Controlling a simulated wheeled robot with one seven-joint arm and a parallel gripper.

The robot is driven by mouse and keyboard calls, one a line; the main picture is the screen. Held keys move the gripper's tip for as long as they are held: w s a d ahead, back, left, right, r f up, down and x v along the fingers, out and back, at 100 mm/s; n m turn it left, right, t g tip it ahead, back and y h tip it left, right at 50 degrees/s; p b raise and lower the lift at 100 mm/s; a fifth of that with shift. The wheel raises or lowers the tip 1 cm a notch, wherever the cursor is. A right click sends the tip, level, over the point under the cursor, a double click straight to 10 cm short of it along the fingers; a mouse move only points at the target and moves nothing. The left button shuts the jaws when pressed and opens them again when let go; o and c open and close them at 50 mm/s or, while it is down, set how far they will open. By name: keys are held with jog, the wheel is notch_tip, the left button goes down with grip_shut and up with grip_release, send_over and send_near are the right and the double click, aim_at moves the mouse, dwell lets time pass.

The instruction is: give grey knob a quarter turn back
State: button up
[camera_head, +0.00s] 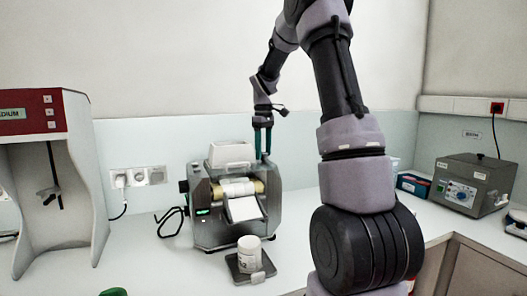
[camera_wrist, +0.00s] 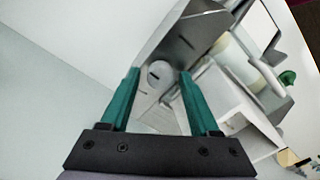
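The mill (camera_head: 225,222) is a grey machine with pale rollers, a white hopper on top and a small green display, standing on the bench in the head view. The grey knob (camera_wrist: 157,70) is a small round disc with a dark line mark, on the mill's grey top in the wrist view. I cannot make it out in the head view. My gripper (camera_head: 263,157) points down at the mill's right rear corner. Its two teal fingers are open and apart. In the wrist view my gripper (camera_wrist: 159,74) has the knob between its fingertips, with gaps on both sides.
A white jar (camera_head: 249,251) stands on a small dark plate before the mill. A red-topped stand (camera_head: 42,125) is at left. A grey box with a blue panel (camera_head: 474,183) and a small blue-and-red box (camera_head: 413,184) are at right. The white hopper (camera_head: 231,154) stands close beside my fingers.

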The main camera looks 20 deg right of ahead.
aim_at(263, 153)
dwell(0.3)
notch_tip(263, 153, up, 11)
dwell(0.5)
jog(key=shift+s, duration=0.1)
jog(key=s+a+r+m+t, duration=0.2)
jog(key=s+a+r+m, duration=0.15)
jog(key=s, duration=0.55)
jog(key=s+a+f+m+t+y, duration=0.1)
jog(key=s+a+m+t, duration=0.1)
jog(key=s, duration=0.8)
jog(key=s+a+f+m+t+y, duration=0.1)
jog(key=s+a+f+m+t, duration=0.1)
jog(key=s, duration=0.8)
jog(key=a+m+t, duration=0.1)
jog(key=a+m, duration=0.1)
jog(key=m, duration=0.1)
jog(key=shift+s, duration=0.25)
